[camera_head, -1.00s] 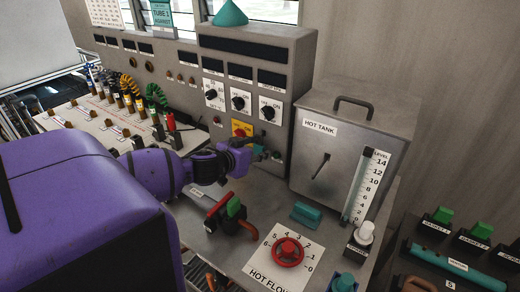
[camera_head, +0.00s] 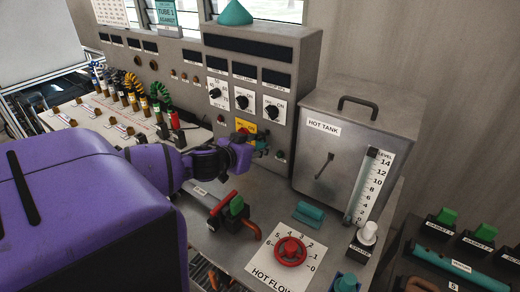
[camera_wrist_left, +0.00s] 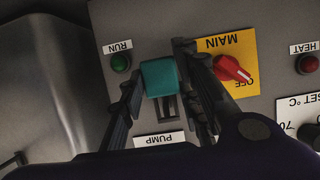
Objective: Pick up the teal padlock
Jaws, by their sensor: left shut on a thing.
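The teal padlock (camera_wrist_left: 158,77) is between the two dark fingers of my left gripper (camera_wrist_left: 162,72) in the left wrist view. The fingers press on its sides, and two dark bars show below its teal body. In the head view my left gripper (camera_head: 256,148) is at the grey control panel, beside the yellow MAIN plate (camera_head: 246,126). Only a small part of the padlock shows there, mostly hidden by the gripper. My right gripper is in neither view.
The red MAIN switch (camera_wrist_left: 232,69) is close beside the right finger. The hot tank (camera_head: 350,140) stands right of the gripper. Cables (camera_head: 140,90) crowd the left.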

